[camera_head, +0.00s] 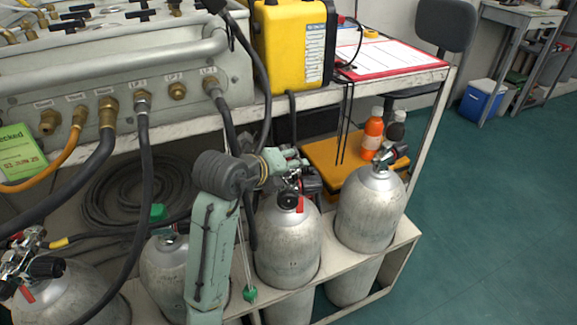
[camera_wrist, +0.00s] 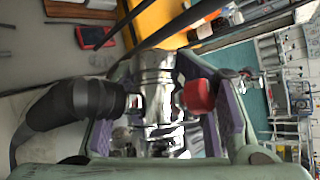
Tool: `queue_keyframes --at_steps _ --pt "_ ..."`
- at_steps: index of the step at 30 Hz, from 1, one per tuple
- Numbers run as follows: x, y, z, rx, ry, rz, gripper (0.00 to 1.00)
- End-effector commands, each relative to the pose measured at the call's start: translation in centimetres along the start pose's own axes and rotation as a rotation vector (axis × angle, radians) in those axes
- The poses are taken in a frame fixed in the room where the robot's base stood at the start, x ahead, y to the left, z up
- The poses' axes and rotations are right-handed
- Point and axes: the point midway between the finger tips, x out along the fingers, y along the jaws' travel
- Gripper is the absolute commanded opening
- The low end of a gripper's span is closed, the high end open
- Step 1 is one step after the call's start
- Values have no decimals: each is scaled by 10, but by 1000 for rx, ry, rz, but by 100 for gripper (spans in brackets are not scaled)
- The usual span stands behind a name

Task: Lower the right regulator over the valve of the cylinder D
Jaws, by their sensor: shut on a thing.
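My gripper (camera_head: 292,168) is shut on a chrome regulator (camera_head: 306,184) above the third cylinder from the left (camera_head: 287,245); my wrist partly hides it. In the wrist view the chrome regulator body (camera_wrist: 160,85) sits between my gripper's purple-padded fingers (camera_wrist: 168,72), with a red knob (camera_wrist: 198,96) on one side and a black hose fitting (camera_wrist: 95,98) on the other. The regulator is close over the cylinder's neck; I cannot tell whether it touches the valve. The rightmost cylinder (camera_head: 370,210) has its own valve (camera_head: 391,157). No letter for cylinder D is readable.
The air panel (camera_head: 120,70) with hoses is at upper left. A yellow case (camera_head: 288,45) and a red clipboard (camera_head: 390,65) are on the shelf. An orange bottle (camera_head: 373,138) stands on a yellow board (camera_head: 330,150) behind the cylinders. More cylinders stand at left. A white rack (camera_head: 395,262) holds the cylinders.

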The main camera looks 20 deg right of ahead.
Motion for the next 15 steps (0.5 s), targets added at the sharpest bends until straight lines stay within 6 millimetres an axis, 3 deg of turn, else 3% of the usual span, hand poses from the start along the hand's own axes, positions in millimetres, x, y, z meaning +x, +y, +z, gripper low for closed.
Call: queue_keyframes --at_steps 7,8,15 --pt "5 5 -6 -2 19 11 0" --pt "5 5 -6 -2 20 11 42" --pt "5 5 -5 -2 16 9 58"
